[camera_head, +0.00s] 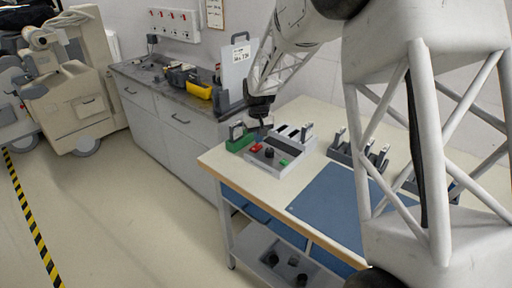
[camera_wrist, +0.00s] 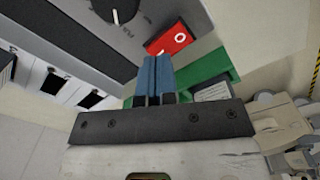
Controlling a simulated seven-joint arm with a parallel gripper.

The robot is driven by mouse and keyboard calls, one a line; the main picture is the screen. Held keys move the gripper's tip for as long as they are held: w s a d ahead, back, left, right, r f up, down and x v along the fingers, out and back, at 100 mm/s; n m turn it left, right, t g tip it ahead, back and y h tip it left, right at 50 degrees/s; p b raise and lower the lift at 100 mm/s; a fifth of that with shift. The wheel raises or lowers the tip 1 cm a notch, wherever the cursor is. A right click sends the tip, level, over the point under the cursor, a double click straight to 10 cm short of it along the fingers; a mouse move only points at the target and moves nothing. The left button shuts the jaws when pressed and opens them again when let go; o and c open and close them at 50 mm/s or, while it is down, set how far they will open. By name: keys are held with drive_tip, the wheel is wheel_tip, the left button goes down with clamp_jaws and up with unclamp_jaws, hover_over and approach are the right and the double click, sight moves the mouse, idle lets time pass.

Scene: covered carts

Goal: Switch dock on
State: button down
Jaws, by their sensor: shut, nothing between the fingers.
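The dock (camera_head: 262,165) is a pale grey box on the cream-topped table, with slots at its back. Its sloped panel carries a red button (camera_head: 255,148), a dark knob (camera_head: 269,153) and a green button (camera_head: 284,162). In the wrist view the red button (camera_wrist: 170,38) bears a white ring mark, and the black knob (camera_wrist: 116,8) has a white pointer; the green button is out of that view. My gripper (camera_head: 260,134) is above the dock's left end. Its blue fingers (camera_wrist: 155,62) are shut and empty, with their tips close to the red button; contact cannot be told.
A green holder (camera_head: 240,143) stands just left of the dock. A dark rack of handheld devices (camera_head: 345,154) stands to the right. A blue mat (camera_head: 325,205) lies clear in front. A grey counter (camera_head: 150,75) with a yellow bin (camera_head: 198,91) is behind left.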

sight(260, 146)
drive_tip(key=shift+f, duration=0.85)
idle(0.7)
drive_tip(key=shift+r, duration=3.55)
drive_tip(key=shift+s+d+r, duration=0.2)
drive_tip(key=shift+s+r, duration=0.2)
drive_tip(key=shift+s, duration=0.1)
drive_tip(key=s+d+r+m, duration=0.1)
drive_tip(key=s+d+r, duration=0.1)
drive_tip(key=s+r, duration=0.3)
drive_tip(key=s+d+r, duration=0.2)
drive_tip(key=s, duration=0.5)
drive_tip(key=s+d+r+m+t, duration=0.1)
drive_tip(key=s+d, duration=0.2)
drive_tip(key=s, duration=1.3)
drive_tip(key=s+d+r+m+t, duration=0.1)
drive_tip(key=s+d, duration=0.2)
drive_tip(key=s, duration=1.4)
drive_tip(key=shift+s+d+t, duration=0.25)
drive_tip(key=shift+d+t, duration=0.05)
drive_tip(key=shift+d, duration=0.1)
